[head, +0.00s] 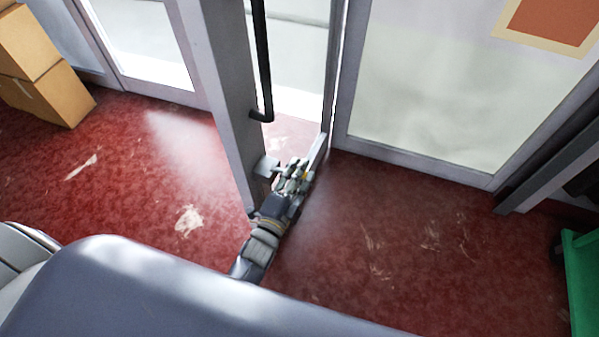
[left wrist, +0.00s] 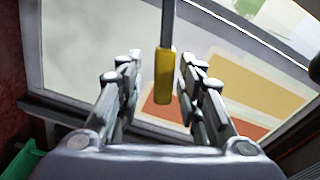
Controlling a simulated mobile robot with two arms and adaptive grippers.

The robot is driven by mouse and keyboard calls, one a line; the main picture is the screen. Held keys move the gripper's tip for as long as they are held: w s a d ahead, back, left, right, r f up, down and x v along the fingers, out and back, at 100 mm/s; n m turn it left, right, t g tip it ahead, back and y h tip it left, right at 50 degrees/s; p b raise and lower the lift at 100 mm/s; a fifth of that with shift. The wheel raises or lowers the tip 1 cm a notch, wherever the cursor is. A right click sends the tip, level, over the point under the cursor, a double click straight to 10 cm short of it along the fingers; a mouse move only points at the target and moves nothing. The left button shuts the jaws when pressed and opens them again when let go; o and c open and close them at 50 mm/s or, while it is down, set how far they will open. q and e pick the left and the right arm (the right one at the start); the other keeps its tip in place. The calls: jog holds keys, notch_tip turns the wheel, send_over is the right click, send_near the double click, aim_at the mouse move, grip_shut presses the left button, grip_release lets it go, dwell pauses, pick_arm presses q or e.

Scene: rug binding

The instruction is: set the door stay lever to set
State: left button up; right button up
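The door stay lever has a yellow grip (left wrist: 164,76) on a thin grey rod. In the left wrist view the grip hangs between the two fingers of my left gripper (left wrist: 161,70), with a gap to the left finger and a narrower one to the right. The fingers stand apart and do not visibly close on it. In the head view my left gripper (head: 296,172) is at the low end of the door post and hides most of the lever. The lever's set mark cannot be read. My right gripper is not in view.
A grey door post (head: 222,90) stands just left of my gripper, with a black pull handle (head: 262,60) beside it. A glazed panel (head: 430,80) is on the right. Cardboard boxes (head: 50,95) stand at the far left.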

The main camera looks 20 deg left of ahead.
pick_arm(q)
jog(key=s+a, duration=0.1)
jog(key=s, duration=1.1)
jog(key=shift+a, duration=0.2)
jog(key=s+f+n+g, duration=0.2)
jog(key=s+f+g, duration=0.15)
jog(key=f, duration=0.65)
jog(key=s+f+n+g, duration=0.3)
jog(key=s+f, duration=0.1)
jog(key=f, duration=0.5)
jog(key=s+f+n+g, duration=0.2)
jog(key=s+f+g, duration=0.1)
jog(key=f, duration=0.7)
jog(key=s+a+f+n+g+y, duration=0.1)
jog(key=s+a+f+n+g, duration=0.2)
jog(key=s+f, duration=0.3)
jog(key=s+a+f+n+g+y, duration=0.1)
jog(key=s+a+f+n+g, duration=0.2)
jog(key=s, duration=1.1)
notch_tip(320, 180, down, 4)
jog(key=shift+a+r+g, duration=0.25)
jog(key=shift+a+g, duration=0.4)
jog(key=shift+a, duration=0.2)
